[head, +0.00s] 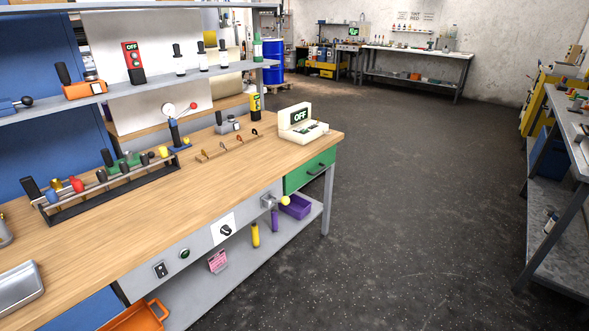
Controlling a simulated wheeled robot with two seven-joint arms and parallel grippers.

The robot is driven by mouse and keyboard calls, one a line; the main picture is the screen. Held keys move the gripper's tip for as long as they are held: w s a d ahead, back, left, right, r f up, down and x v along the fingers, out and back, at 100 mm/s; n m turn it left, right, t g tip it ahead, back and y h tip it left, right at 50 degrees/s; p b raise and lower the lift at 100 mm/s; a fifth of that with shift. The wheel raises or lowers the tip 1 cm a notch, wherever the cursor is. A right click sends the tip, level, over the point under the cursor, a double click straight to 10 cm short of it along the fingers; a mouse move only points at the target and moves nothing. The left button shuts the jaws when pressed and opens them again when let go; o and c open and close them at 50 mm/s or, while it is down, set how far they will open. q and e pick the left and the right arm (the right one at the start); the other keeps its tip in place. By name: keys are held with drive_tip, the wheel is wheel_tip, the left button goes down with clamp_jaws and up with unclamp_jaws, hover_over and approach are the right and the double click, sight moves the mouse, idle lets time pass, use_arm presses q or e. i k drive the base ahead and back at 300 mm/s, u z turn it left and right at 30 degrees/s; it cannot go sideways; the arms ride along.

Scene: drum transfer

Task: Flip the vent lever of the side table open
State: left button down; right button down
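No thing marked as a vent lever can be made out for sure. A lever with a yellow knob (285,201) sticks out from the front panel of the near wooden workbench (215,170). Another table (415,53) stands at the back wall, too small to show details. Neither of my grippers is in view.
The dark floor (420,190) between the bench and the right table is clear. A blue drum (273,60) stands behind the bench. A green drawer (310,171) is shut at the bench's right end. A purple bin (296,206) sits on the lower shelf.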

sight(285, 201)
drive_tip(key=u, duration=1.4)
drive_tip(key=i, duration=0.55)
drive_tip(key=z, duration=2.7)
